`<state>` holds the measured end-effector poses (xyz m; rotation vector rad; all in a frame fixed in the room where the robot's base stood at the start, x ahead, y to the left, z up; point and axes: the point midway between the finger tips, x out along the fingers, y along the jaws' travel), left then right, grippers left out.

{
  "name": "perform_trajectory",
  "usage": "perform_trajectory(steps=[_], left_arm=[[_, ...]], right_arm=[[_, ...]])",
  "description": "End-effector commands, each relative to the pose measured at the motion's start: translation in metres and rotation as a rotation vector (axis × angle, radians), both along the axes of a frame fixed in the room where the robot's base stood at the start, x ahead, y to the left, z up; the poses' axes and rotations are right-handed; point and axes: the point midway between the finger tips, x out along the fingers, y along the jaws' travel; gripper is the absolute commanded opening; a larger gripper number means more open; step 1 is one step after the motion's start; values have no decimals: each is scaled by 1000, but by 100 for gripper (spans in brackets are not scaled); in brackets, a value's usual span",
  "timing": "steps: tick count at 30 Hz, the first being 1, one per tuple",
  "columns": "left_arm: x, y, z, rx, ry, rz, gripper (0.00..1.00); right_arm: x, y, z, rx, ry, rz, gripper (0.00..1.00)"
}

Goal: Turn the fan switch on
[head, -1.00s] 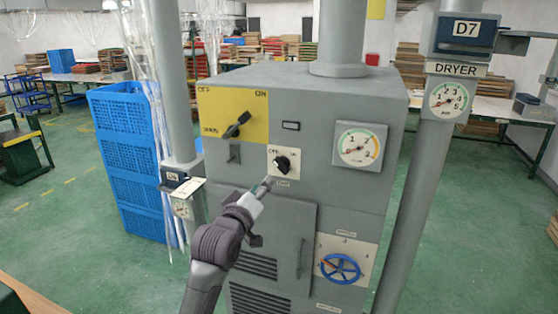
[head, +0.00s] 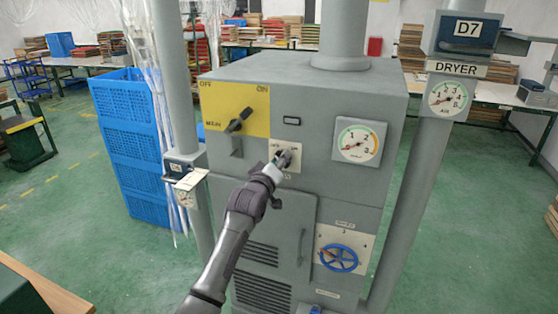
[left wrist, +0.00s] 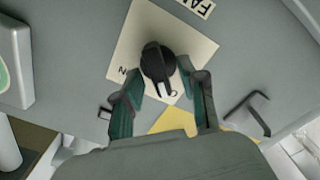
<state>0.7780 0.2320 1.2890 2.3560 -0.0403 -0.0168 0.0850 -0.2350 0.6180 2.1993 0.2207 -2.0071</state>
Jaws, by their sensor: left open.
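The fan switch is a black rotary knob on a pale square plate on the front of the grey dryer cabinet (head: 240,180). In the left wrist view the knob (left wrist: 158,62) shows clearly, with a white pointer mark and part of a FAN label beside the plate. My left gripper (left wrist: 160,88) is open, one finger on each side of the knob's near end; I cannot tell if they touch it. In the head view my left gripper (head: 277,166) is at the plate and partly covers the knob (head: 287,158). My right gripper is not in view.
A yellow OFF/ON panel with a black lever (head: 238,121) is up and left of the plate. A gauge (head: 357,144) and a blue handwheel (head: 339,257) are to the right. A grey post (head: 420,190) and blue crates (head: 130,160) flank the cabinet.

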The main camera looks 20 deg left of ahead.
Motion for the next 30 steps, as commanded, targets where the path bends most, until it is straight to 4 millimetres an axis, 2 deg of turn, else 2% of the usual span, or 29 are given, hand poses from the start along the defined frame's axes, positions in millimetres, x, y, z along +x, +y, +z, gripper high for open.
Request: perform_trajectory(steps=[4, 9, 11, 12, 23, 30], left_arm=[[0, 0, 0, 0, 0, 0, 40], [0, 0, 0, 0, 0, 0, 12], [0, 0, 0, 0, 0, 0, 2], [0, 0, 0, 0, 0, 0, 0], [0, 0, 0, 33, 0, 0, 0], [0, 0, 0, 164, -4, 0, 0]], right_arm=[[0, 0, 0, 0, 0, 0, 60], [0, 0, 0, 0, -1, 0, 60], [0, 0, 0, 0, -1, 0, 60], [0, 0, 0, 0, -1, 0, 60], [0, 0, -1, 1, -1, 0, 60], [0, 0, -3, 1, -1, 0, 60]])
